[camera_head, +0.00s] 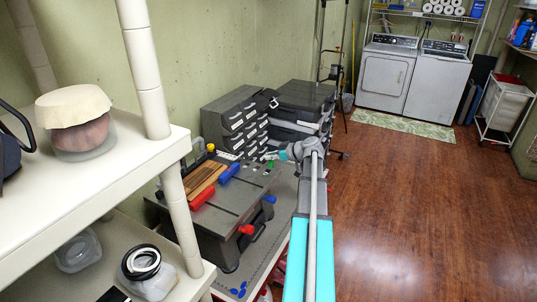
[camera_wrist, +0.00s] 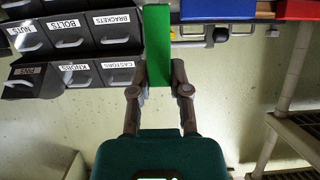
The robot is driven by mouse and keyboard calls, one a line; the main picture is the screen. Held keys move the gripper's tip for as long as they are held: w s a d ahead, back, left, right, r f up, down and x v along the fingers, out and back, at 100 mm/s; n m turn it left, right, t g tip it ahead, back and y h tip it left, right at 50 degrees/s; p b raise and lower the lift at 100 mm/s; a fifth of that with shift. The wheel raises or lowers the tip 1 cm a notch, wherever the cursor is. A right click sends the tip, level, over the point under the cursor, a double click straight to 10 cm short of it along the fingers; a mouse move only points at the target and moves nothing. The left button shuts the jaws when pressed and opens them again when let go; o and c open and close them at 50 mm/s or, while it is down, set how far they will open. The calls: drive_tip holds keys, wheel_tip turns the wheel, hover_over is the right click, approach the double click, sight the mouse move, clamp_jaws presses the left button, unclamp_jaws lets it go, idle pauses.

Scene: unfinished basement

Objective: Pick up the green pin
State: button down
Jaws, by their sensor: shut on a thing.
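The green pin (camera_wrist: 158,40) is a bright green block-like bar in the wrist view. It stands upright in the picture between the two fingers of my gripper (camera_wrist: 159,76). Both fingertips press on its lower sides, so my gripper is shut on it. In the head view my gripper (camera_head: 272,156) is over the far end of the workbench, close to the drawers, with a small bit of green (camera_head: 270,163) below it. My arm hides part of that area. I cannot tell whether the pin touches the surface beneath.
Labelled drawers (camera_wrist: 100,45) are left of the pin. Blue (camera_wrist: 207,10) and red (camera_wrist: 297,10) items lie to its right. In the head view, a grey workbench (camera_head: 210,228) holds a striped wooden block (camera_head: 205,178). White shelves (camera_head: 125,185) stand at left; the wooden floor (camera_head: 420,220) is clear.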

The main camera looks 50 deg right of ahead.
drive_tip(key=s+a+r+p, duration=0.3)
drive_tip(key=s+r+p, duration=0.3)
drive_tip(key=s, duration=0.5)
drive_tip(key=shift+s+r, duration=0.15)
drive_tip(key=shift+r, duration=0.45)
drive_tip(key=shift+d, duration=0.1)
